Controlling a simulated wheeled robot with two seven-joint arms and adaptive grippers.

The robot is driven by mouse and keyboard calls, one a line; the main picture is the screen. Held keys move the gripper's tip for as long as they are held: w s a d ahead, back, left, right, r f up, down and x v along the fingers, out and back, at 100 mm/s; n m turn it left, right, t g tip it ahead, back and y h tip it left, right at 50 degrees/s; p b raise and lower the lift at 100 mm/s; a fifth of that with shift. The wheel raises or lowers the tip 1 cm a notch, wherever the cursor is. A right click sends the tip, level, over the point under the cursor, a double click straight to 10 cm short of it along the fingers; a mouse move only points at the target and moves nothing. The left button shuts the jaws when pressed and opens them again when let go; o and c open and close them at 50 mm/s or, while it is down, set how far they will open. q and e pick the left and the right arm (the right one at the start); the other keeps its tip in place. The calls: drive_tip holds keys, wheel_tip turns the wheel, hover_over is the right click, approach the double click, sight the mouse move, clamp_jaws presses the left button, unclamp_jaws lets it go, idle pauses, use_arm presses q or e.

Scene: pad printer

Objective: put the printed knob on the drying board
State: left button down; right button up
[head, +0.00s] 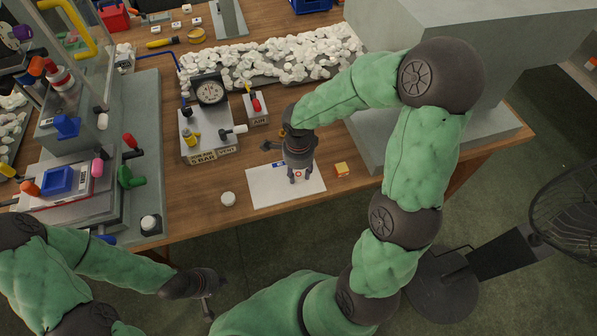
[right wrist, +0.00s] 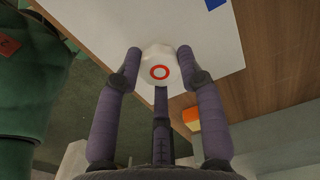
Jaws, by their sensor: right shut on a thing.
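The printed knob (right wrist: 150,61) is white with a red ring on its face. In the head view my right gripper (head: 298,178) points down over a flat white sheet or board (head: 268,192) near the table's front edge. I cannot tell whether the knob touches that surface, which also shows in the right wrist view (right wrist: 108,20). My left gripper (head: 207,303) hangs low in front of the table, away from the knob; its jaw opening is unclear.
A white knob (head: 228,199) stands left of the white sheet. A small yellow-orange block (head: 341,170) lies to its right. A dial gauge box (head: 210,140) and a small AIR box (head: 256,108) stand behind. Many white pieces (head: 280,62) cover the back. The printer (head: 75,150) stands left.

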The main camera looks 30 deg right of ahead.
sight(298, 174)
drive_tip(key=shift+f, duration=0.2)
drive_tip(key=o, duration=0.8)
drive_tip(key=shift+r, duration=0.1)
drive_tip(key=shift+r, duration=0.2)
wheel_tip(298, 174, up, 12)
drive_tip(key=p, duration=0.5)
drive_tip(key=shift+f, duration=0.1)
